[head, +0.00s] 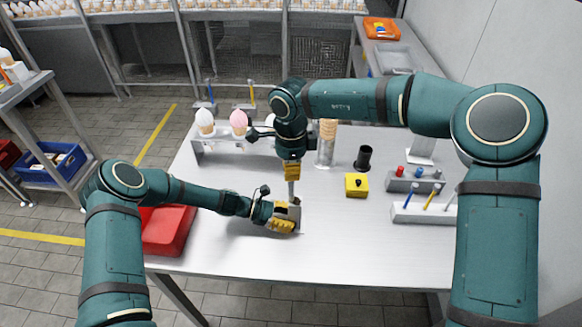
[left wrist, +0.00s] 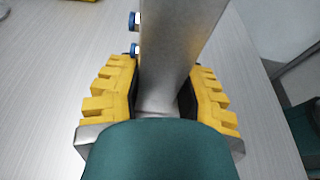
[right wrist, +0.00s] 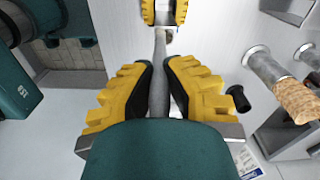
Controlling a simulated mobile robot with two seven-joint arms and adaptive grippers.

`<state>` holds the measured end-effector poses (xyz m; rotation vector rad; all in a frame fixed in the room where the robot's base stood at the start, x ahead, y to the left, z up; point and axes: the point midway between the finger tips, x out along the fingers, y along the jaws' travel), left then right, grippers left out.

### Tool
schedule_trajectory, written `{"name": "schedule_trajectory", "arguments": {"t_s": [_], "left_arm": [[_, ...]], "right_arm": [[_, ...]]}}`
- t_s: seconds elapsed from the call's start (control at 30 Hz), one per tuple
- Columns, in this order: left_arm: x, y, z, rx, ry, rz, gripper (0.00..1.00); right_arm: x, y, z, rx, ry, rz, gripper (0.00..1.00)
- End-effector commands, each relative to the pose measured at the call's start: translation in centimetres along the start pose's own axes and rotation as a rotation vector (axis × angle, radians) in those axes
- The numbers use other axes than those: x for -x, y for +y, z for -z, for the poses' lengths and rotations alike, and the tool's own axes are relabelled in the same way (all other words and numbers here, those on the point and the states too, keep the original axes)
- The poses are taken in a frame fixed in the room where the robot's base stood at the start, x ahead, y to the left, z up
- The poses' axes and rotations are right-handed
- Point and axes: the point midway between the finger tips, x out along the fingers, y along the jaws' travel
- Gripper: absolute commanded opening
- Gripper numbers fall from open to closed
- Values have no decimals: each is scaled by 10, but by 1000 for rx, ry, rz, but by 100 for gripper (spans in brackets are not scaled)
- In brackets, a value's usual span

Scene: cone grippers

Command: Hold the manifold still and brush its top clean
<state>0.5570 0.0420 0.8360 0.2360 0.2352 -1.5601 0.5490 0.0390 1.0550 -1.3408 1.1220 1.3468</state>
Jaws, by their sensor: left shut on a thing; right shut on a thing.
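The manifold (left wrist: 180,45) is a grey metal block with blue fittings on its left side in the left wrist view. My left gripper (head: 285,217) is shut on it, one yellow finger on each side; it also shows in the left wrist view (left wrist: 163,95). In the head view the gripper mostly hides the block, low over the table. The brush (right wrist: 158,75) shows as a grey handle. My right gripper (head: 292,170) is shut on it above the left gripper, with the handle pointing down towards the manifold. Whether the brush end touches the manifold top, I cannot tell.
A red tray (head: 168,235) lies left. A yellow box (head: 356,188), black cup (head: 364,160) and tool holder (head: 425,215) stand right. A cone rack (head: 200,150) is behind.

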Motion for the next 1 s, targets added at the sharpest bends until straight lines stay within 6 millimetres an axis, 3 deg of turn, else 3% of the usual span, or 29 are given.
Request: {"name": "schedule_trajectory", "arguments": {"t_s": [0.67,1.0], "left_arm": [[0,0,1,1,2,-1,4],[0,0,1,0,2,-1,4]], "right_arm": [[-7,0,1,-1,0,0,0],[-6,2,12,0,0,0,0]]}}
